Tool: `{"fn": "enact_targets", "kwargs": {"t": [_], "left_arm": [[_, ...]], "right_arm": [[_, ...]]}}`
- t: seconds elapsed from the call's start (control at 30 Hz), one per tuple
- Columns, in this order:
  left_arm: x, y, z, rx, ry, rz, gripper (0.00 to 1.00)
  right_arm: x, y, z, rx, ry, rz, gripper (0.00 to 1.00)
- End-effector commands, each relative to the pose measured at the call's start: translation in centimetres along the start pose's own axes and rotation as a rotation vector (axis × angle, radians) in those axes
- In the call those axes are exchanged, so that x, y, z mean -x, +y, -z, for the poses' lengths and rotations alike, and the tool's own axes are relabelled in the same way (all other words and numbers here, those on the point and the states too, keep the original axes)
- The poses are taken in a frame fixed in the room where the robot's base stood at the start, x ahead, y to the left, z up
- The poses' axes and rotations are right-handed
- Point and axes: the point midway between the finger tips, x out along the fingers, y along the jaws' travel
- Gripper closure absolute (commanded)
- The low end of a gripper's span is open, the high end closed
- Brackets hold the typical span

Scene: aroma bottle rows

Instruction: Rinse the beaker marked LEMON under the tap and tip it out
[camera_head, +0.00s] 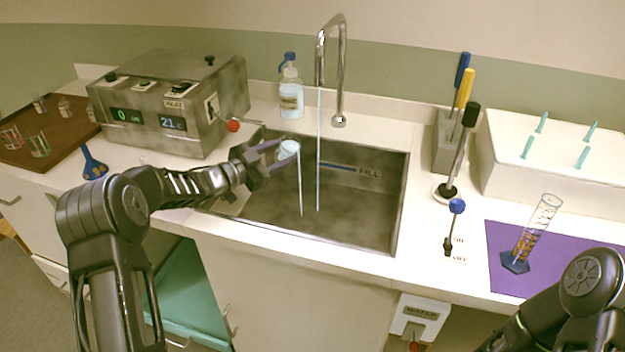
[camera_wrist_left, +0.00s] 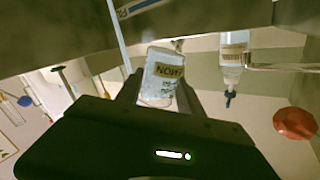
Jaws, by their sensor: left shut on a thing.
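My left gripper (camera_head: 272,155) is shut on a small clear beaker (camera_head: 288,149) and holds it over the sink (camera_head: 350,225). In the left wrist view the beaker (camera_wrist_left: 160,78) sits between the fingers, its label upside down and reading LEMON. The beaker looks tilted, and a thin stream (camera_head: 300,185) falls from its right side into the sink. The tap (camera_head: 342,60) is running; its stream (camera_head: 318,150) falls just right of the beaker, apart from it. A blue-knobbed lever (camera_head: 455,210) stands by ON and OFF marks. My right gripper is out of view.
A wash bottle (camera_head: 291,95) stands behind the sink. A grey heater box (camera_head: 170,105) with a red-knobbed lever is at left, beyond it a brown tray (camera_head: 55,150) of glassware. At right are a tool holder (camera_head: 447,145), a white peg rack (camera_head: 555,165) and a cylinder (camera_head: 530,240) on a purple mat.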

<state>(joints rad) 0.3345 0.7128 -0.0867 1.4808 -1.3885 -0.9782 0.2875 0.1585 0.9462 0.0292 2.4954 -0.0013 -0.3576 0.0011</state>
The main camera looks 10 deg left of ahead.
Motion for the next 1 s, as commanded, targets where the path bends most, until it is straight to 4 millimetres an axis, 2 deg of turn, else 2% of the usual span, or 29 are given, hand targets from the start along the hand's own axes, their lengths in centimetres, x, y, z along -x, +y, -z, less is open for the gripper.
{"fn": "enact_targets", "kwargs": {"t": [0.37, 1.0], "left_arm": [[0.0, 0.0, 0.1, -0.002, 0.001, 0.000, 0.95], [-0.1, 0.9, 0.6, -0.119, -0.015, 0.000, 0.95]], "right_arm": [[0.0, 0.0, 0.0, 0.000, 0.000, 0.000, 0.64], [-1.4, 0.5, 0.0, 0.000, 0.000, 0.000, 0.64]]}}
